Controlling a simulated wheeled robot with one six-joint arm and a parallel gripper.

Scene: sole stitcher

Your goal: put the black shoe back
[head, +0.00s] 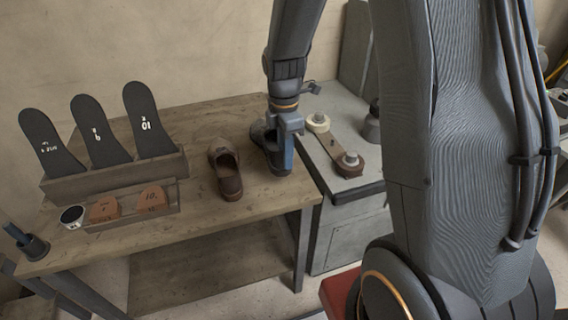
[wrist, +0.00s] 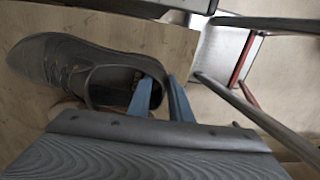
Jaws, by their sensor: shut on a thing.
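The black shoe (head: 262,135) is at the right end of the wooden table (head: 120,127), beside a brown shoe (head: 226,172). My gripper (head: 285,158) is over the black shoe and covers part of it in the head view. In the wrist view, the laced dark shoe (wrist: 75,62) has its toe to the left. The blue fingers of my gripper (wrist: 158,98) are at its heel, one inside the opening and one outside, shut on the heel wall. I cannot tell whether the sole touches the table.
Three black insoles (head: 95,130) stand in a wooden holder at the table's left. Brown blocks (head: 152,198) and a small round dial (head: 72,216) sit in front. A grey machine (head: 345,225) with spools (head: 350,162) adjoins the table's right edge. The table's front middle is clear.

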